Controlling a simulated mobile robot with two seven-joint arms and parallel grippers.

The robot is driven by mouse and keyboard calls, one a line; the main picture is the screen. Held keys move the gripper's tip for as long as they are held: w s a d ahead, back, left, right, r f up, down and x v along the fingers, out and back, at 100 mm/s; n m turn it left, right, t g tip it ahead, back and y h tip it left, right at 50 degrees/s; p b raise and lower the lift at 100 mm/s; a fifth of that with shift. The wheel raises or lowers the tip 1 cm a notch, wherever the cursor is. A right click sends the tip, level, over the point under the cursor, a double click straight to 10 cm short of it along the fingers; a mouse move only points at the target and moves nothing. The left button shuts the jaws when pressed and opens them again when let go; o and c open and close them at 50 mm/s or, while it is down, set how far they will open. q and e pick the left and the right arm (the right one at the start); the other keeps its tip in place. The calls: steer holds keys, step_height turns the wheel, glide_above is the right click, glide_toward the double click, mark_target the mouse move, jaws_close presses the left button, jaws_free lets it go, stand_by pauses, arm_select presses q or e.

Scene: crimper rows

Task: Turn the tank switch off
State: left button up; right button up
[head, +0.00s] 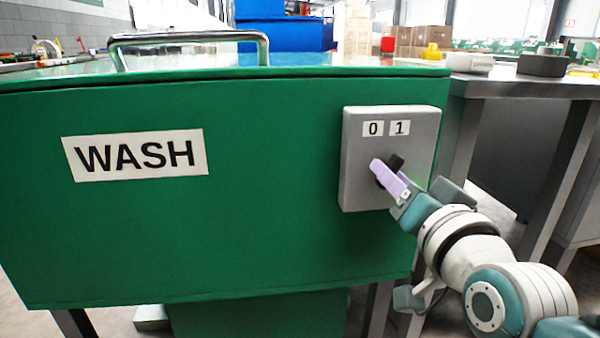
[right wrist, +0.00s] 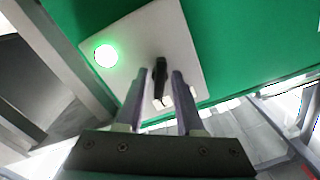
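The green tank (head: 250,230) carries a WASH label (head: 136,155). A grey switch box (head: 360,140) with 0 and 1 plates is on its front at the right. A black switch knob (head: 396,161) shows partly behind my right gripper (head: 387,180); its visible top end leans towards the 1. In the right wrist view the knob (right wrist: 160,80) stands between the two fingers of my right gripper (right wrist: 160,85), with gaps seen beside it. The gripper is open around the knob. A green lamp (right wrist: 105,55) on the box glows; the gripper hides it in the head view. My left gripper is out of view.
A metal handle (head: 190,37) rises from the tank's lid. A grey workbench (head: 520,86) with several items on it stands close at the right, beside my right arm. Blue bins (head: 285,35) and cardboard boxes (head: 430,36) stand behind.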

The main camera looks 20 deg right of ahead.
jaws_close()
stand_by(0.5)
steer(key=shift+d+n+p, duration=0.1)
steer(key=shift+n+p, duration=2.5)
steer(key=shift+n, duration=3.4)
steer(key=shift+o, duration=1.1)
jaws_free()
